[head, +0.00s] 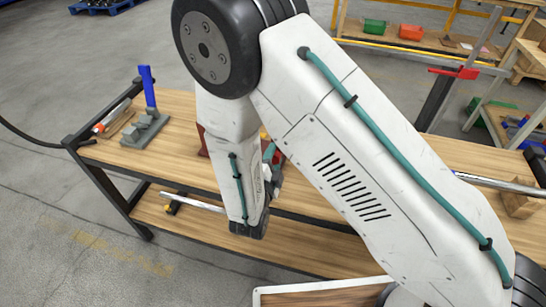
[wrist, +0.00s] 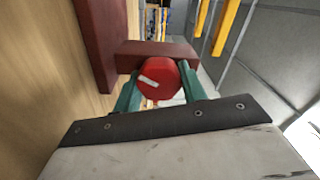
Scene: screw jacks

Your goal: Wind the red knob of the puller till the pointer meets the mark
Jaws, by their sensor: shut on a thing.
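The red knob (wrist: 158,82) of the puller is a faceted disc with a short white stripe on its face, in the middle of the wrist view. My gripper (wrist: 160,88) is shut on it, with one green finger at each side. The puller's dark red frame (wrist: 97,45) stands behind, with a crosspiece just beyond the knob. In the head view only a bit of the frame (head: 202,142) shows, and my arm hides most of the puller. I cannot make out the pointer or its mark in either view.
The wooden bench top (head: 190,108) holds a blue-handled tool on a grey base (head: 147,128) at the left. At the right a metal bar rests by a wooden block (head: 518,204). A lower shelf (head: 165,217) runs beneath. A rack with green and red boxes (head: 411,32) stands behind.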

